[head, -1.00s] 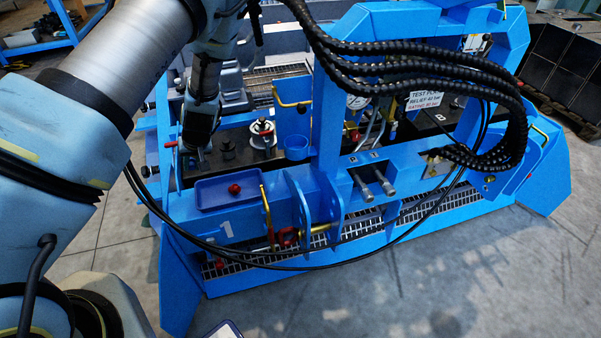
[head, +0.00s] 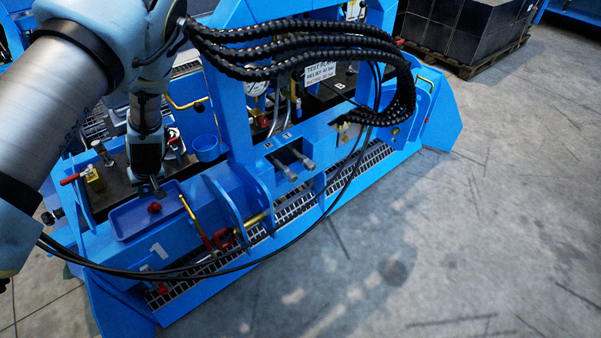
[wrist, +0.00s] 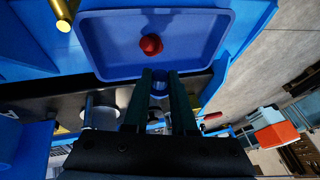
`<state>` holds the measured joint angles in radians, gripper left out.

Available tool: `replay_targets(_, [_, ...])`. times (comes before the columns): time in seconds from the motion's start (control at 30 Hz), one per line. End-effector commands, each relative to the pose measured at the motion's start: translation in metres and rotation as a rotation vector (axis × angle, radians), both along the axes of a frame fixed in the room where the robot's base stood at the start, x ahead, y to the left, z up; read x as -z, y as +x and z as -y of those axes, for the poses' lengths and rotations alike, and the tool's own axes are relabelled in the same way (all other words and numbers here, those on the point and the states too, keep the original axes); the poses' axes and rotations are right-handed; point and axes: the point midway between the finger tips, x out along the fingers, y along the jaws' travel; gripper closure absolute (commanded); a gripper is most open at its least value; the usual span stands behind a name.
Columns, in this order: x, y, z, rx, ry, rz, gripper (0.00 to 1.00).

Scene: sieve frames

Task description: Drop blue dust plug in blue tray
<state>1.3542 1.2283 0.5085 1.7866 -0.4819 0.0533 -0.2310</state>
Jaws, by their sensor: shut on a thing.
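The blue tray (head: 120,228) sits on the blue frame's front beam, with a red plug (head: 154,208) lying in it. The tray (wrist: 100,45) and red plug (wrist: 151,44) also show in the wrist view. My gripper (head: 151,187) is near the tray's back edge. In the wrist view its fingers (wrist: 160,78) are shut on the blue dust plug (wrist: 160,86), a small round blue piece, just beside the tray's rim. The plug cannot be made out in the head view.
A blue cup (head: 207,148) stands to the right behind the tray. A brass-coloured handle (head: 188,208) rises beside the tray's right end. Thick black hoses (head: 300,70) arch over the frame. Open floor lies to the right.

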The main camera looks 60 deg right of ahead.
Motion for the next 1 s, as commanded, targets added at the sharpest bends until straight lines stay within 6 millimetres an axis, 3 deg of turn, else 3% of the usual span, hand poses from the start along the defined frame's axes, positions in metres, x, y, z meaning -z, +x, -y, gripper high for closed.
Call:
replay_targets(0.37, [0.0074,0.0003,0.0001,-0.001,-0.001,0.001,1.00])
replay_targets(0.4, [0.0074,0.0003,0.0001,-0.001,0.000,0.000,0.71])
replay_targets(0.67, [0.0073,0.0003,0.0001,-0.001,0.000,0.000,0.42])
replay_targets(1.0, [0.0038,-0.0016,0.0010,0.001,-0.001,0.000,0.40])
